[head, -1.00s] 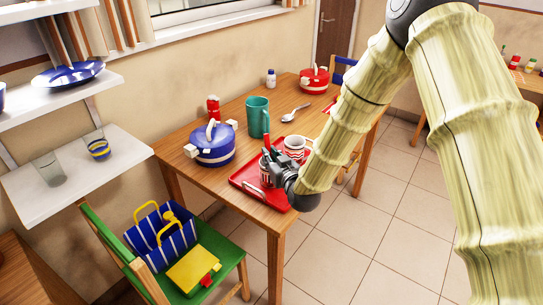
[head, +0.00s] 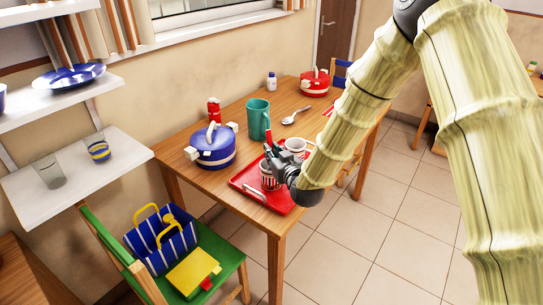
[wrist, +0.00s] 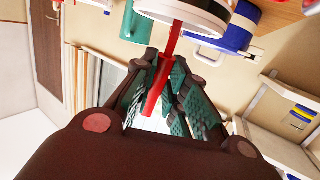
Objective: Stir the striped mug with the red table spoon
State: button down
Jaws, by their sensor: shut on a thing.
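My gripper (head: 273,157) is over the red tray (head: 284,209) on the wooden table. In the wrist view its green fingers (wrist: 158,82) are shut on the red spoon (wrist: 164,72). The spoon's red handle also shows upright above the gripper in the head view (head: 267,138). A red-and-white striped mug (head: 269,178) stands on the tray just left of and below the gripper. A white mug with a red band (head: 295,148) stands behind it. In the wrist view the spoon reaches to a white-rimmed mug (wrist: 200,16). I cannot tell whether its bowl is inside. The bowl is hidden.
A blue pot (head: 213,150) stands left of the tray, and a tall teal mug (head: 258,119) behind. A metal spoon (head: 295,116), red bottle (head: 214,112) and red pot (head: 315,82) are on the table.

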notch_tip(320, 180, up, 8)
jog(key=p, duration=0.3)
jog(key=shift+f+p, duration=0.15)
jog(key=shift+p, duration=0.2)
dwell(1.0)
jog(key=shift+r+p, duration=0.9)
jog(key=shift+r, duration=1.1)
